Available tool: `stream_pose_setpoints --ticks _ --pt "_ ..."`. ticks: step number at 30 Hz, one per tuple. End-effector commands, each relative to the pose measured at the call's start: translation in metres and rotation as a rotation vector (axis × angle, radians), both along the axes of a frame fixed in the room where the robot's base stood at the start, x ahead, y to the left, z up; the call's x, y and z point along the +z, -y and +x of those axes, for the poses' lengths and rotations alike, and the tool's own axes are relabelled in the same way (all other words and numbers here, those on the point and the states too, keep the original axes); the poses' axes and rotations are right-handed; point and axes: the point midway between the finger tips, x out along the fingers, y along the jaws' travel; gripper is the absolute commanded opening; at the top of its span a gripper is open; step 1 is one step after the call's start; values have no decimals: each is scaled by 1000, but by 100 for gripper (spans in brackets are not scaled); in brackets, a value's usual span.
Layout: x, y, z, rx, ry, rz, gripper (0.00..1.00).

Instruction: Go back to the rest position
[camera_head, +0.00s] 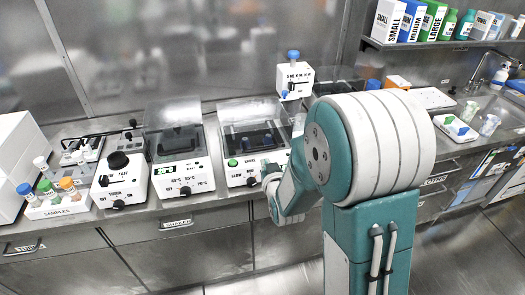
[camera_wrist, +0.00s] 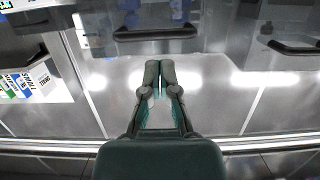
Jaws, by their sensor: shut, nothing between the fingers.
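My gripper (camera_wrist: 159,92) shows in the wrist view with its two fingers together and nothing between them. In front of it are shiny metal surfaces, with a dark bar handle (camera_wrist: 155,33) beyond the fingertips. In the head view my teal and white arm reaches over the front of the bench, and its end is mostly hidden by the arm's own large joint. The gripper fingers cannot be made out in that view.
A steel bench (camera_head: 175,207) carries a samples rack (camera_head: 57,207), a black-knobbed device (camera_head: 120,180) and two clear-lidded devices (camera_head: 180,160) (camera_head: 250,140). A shelf (camera_head: 440,43) with boxes and bottles hangs at upper right, above a sink (camera_head: 500,110). Floor (camera_head: 470,250) is clear at lower right.

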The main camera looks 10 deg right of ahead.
Motion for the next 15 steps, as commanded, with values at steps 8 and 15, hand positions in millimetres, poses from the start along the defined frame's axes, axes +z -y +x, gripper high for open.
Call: stream_pose_setpoints --ticks 8,15 --pt "-14 0 -24 0 1 0 0" --pt "-8 0 -25 0 -11 0 0"
